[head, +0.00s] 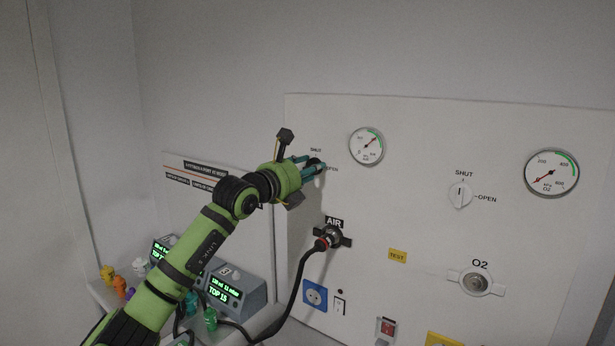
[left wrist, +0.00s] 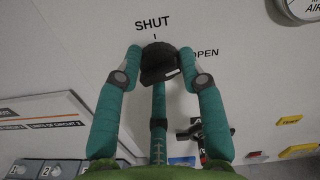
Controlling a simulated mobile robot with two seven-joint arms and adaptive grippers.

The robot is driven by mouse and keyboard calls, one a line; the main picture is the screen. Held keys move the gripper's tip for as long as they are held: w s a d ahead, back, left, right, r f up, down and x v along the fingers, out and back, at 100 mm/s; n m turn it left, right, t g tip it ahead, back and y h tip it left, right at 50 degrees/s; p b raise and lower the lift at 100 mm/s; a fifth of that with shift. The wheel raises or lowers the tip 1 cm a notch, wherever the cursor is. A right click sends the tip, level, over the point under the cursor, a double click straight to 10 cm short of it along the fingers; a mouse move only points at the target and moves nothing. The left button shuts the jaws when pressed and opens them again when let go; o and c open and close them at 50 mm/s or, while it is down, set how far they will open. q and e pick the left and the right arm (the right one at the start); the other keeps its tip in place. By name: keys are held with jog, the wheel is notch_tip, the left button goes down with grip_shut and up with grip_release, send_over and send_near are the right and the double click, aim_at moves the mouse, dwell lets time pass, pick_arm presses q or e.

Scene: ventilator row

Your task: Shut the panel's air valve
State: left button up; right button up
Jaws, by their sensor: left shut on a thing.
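The air valve's dark knob (left wrist: 160,64) is on the white panel, between the printed words SHUT above it and OPEN to its right. My left gripper (left wrist: 163,72) is shut on this knob, one teal finger on each side and a third below. A pale mark shows on the knob's lower right; I cannot tell exactly where its pointer aims. In the head view my left gripper (head: 312,164) reaches the panel from the left and mostly hides the knob. The air gauge (head: 366,146) has its needle toward the upper right. My right gripper is not in view.
An AIR outlet (head: 334,237) with a black hose (head: 294,297) plugged in is below. Grey display units (head: 240,287) stand on a shelf at lower left.

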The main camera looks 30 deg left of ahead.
pick_arm(q)
jog(key=shift+d+f+n+b, duration=0.1)
jog(key=shift+n+b, duration=0.9)
jog(key=shift+n, duration=2.55)
jog(key=shift+f+n+b, duration=0.1)
jog(key=shift+n+b, duration=0.9)
jog(key=shift+n, duration=2.55)
jog(key=o, duration=1.1)
jog(key=shift+w+r, duration=0.1)
jog(key=shift+r, duration=0.05)
jog(key=shift+o, duration=0.2)
jog(key=s+a, duration=0.1)
jog(key=s, duration=1.1)
jog(key=shift+a, duration=0.3)
